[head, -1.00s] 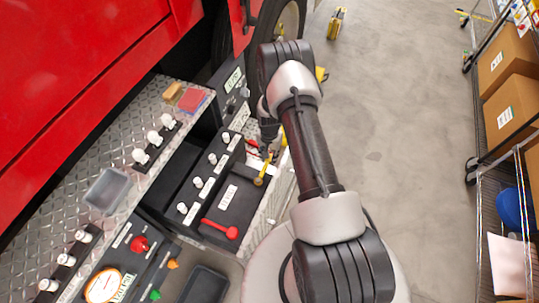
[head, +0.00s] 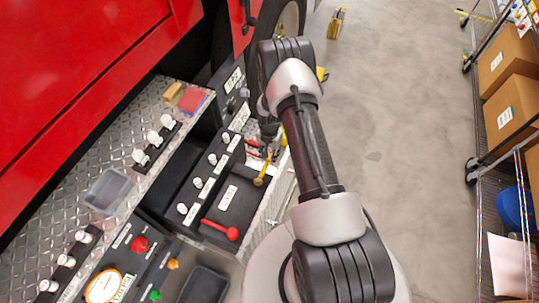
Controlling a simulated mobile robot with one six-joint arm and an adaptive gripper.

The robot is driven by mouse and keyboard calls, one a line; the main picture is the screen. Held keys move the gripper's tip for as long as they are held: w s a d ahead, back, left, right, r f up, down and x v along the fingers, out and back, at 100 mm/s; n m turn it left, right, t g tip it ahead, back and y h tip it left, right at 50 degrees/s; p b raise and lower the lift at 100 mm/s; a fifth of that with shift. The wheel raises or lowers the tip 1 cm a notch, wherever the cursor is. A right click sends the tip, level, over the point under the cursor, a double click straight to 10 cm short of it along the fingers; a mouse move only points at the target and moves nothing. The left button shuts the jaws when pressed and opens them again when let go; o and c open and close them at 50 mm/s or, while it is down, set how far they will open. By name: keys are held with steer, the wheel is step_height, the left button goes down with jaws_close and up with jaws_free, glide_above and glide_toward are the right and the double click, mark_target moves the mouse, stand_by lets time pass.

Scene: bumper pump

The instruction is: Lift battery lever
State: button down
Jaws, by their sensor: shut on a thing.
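The bumper pump panel (head: 237,208) shows beside the red truck, with a red-knobbed lever (head: 221,229) lying across its near end. A yellow lever (head: 262,172) with a round knob stands at the panel's right side. My gripper (head: 267,147) is at the far end of this yellow lever, partly hidden by my arm. It is shut, seemingly on the yellow lever; the contact is small and hard to see. Red and white parts (head: 252,151) sit just left of my gripper. The lettering on the labels is too small to read, so I cannot tell which lever is the battery lever.
White knobs (head: 198,183) line the panel left of the levers. A shelf with cardboard boxes (head: 507,110) stands at right. The floor between is mostly clear.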

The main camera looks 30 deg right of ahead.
mark_target(265, 168)
steer(key=shift+s+a+r, duration=0.35)
steer(key=shift+a+r, duration=0.05)
steer(key=shift+r, duration=0.3)
steer(key=shift+s+a+r, duration=0.3)
steer(key=shift+a+r, duration=0.1)
steer(key=shift+r, duration=0.3)
steer(key=shift+s+a+r+p, duration=0.4)
steer(key=shift+s+a+r, duration=0.4)
steer(key=shift+s+a, duration=0.15)
steer(key=shift+s+a+r, duration=0.1)
steer(key=shift+s+a, duration=0.15)
steer(key=shift+a, duration=0.15)
steer(key=shift+s, duration=0.15)
steer(key=c, duration=1.6)
jaws_free()
steer(key=shift+a, duration=0.15)
steer(key=o, duration=0.3)
steer(key=shift+w+r, duration=0.15)
steer(key=shift+w, duration=0.05)
steer(key=shift+w+d+r, duration=0.1)
steer(key=shift+d, duration=0.1)
